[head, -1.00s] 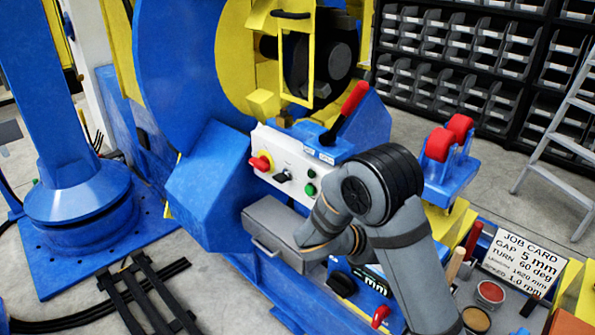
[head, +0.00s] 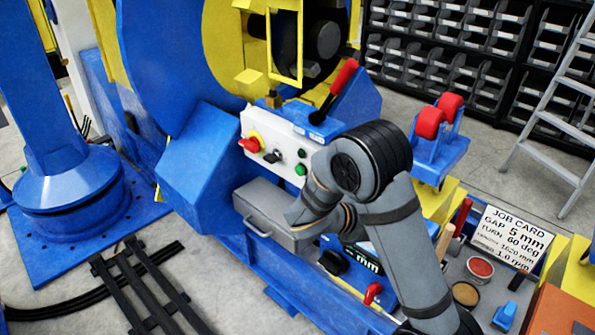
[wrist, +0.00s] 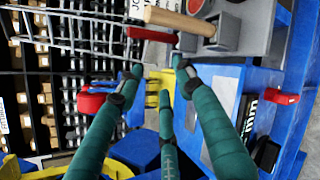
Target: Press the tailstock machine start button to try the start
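A white control panel (head: 284,139) is on the blue machine in the head view. It carries a green button (head: 301,169), a small dark button (head: 302,153) above it, a black selector (head: 271,157) and a red mushroom button (head: 249,144) on yellow. Any lettering there is too small to read. My arm is just right of and in front of the panel in the head view, and my gripper's fingers cannot be made out there. In the wrist view my gripper (wrist: 160,78) has its teal fingers spread with nothing between them. The panel's buttons cannot be made out in that view.
A grey drawer box (head: 268,214) sits below the panel. A red-handled lever (head: 334,90) rises above it. Red rollers (head: 431,122) and a job card (head: 513,240) are to the right. A wooden-handled tool (wrist: 180,20) and a red lever (wrist: 282,97) show in the wrist view.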

